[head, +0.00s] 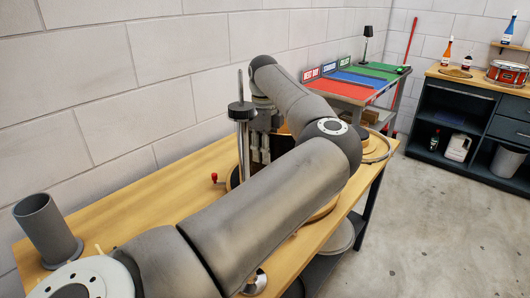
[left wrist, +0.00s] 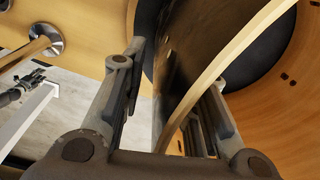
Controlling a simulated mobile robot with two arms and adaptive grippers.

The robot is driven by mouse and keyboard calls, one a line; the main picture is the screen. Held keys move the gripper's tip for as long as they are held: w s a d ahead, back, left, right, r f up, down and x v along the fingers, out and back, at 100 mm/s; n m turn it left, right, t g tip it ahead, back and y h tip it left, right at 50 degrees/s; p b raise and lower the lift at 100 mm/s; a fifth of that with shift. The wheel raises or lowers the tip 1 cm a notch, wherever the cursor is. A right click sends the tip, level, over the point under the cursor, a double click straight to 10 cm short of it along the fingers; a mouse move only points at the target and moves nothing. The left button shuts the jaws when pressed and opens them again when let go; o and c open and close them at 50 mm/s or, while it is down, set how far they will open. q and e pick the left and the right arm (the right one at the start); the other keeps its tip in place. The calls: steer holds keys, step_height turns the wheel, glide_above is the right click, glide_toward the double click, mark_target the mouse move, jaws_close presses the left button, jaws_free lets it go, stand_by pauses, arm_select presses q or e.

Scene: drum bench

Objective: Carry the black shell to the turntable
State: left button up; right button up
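In the left wrist view a shell wall with a dark outer face (left wrist: 177,45), a pale rim and a wood-coloured inside runs between the fingers of my left gripper (left wrist: 165,95). The fingers stand apart, one on each side of the wall, with a visible gap at the left finger. In the head view my left gripper (head: 262,135) points down over the bench, beside a metal post with a black knob (head: 241,111). The shell is mostly hidden there behind my arm. I cannot tell for sure which round piece is the turntable.
The wooden bench (head: 150,205) runs along a block wall; its left part is largely clear. A grey cylinder (head: 48,230) stands at the near left. A round wooden piece (head: 376,147) lies at the far end. Coloured trays (head: 355,80) and a red drum (head: 507,73) stand beyond.

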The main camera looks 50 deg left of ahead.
arm_select(q)
step_height(320, 180, up, 12)
steer(key=shift+s+f, duration=0.15)
steer(key=shift+s, duration=0.05)
steer(key=shift+d, duration=0.1)
stand_by(0.6)
